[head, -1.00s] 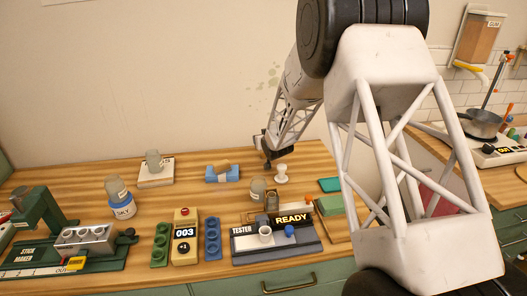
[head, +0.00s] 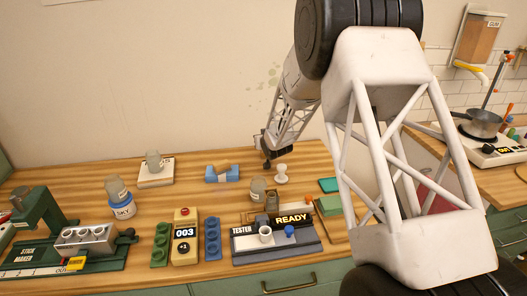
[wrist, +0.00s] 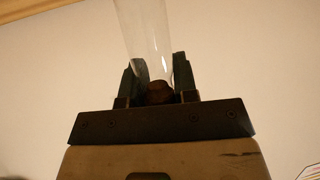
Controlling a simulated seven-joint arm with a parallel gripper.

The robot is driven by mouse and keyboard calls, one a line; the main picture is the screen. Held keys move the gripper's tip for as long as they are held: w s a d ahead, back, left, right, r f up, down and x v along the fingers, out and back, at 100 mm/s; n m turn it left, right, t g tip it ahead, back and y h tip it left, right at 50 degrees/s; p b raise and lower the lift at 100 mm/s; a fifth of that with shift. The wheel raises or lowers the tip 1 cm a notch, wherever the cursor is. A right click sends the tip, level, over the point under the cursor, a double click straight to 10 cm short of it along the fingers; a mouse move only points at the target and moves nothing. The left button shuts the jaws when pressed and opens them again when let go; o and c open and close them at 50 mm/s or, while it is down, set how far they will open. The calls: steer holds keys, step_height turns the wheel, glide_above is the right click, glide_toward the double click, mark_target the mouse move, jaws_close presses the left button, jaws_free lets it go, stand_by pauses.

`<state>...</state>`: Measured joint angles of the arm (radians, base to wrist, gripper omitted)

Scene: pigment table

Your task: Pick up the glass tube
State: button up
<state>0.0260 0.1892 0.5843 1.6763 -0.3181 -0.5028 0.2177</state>
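The glass tube (wrist: 145,40) is clear and shows in the wrist view, running up out of the frame from between my fingertips. Its lower end is at a small brown piece (wrist: 158,92) between the fingers. My gripper (wrist: 160,75) has one dark finger on each side of the tube, drawn in close, and looks shut on it; the left finger partly overlaps the glass. In the head view my gripper (head: 267,160) is small and dark over the back of the table, behind a white spool-shaped piece (head: 281,174). The tube cannot be made out there.
A blue holder (head: 222,177) stands left of my gripper, and a grey jar (head: 258,186) in front. The tester (head: 280,245), counter (head: 185,250), green rack (head: 160,245) and blue rack (head: 212,240) line the front. The stick maker (head: 40,235) is at left. Bare wood lies between.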

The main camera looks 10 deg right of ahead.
steer(key=shift+c, duration=1.4)
step_height(320, 180, up, 10)
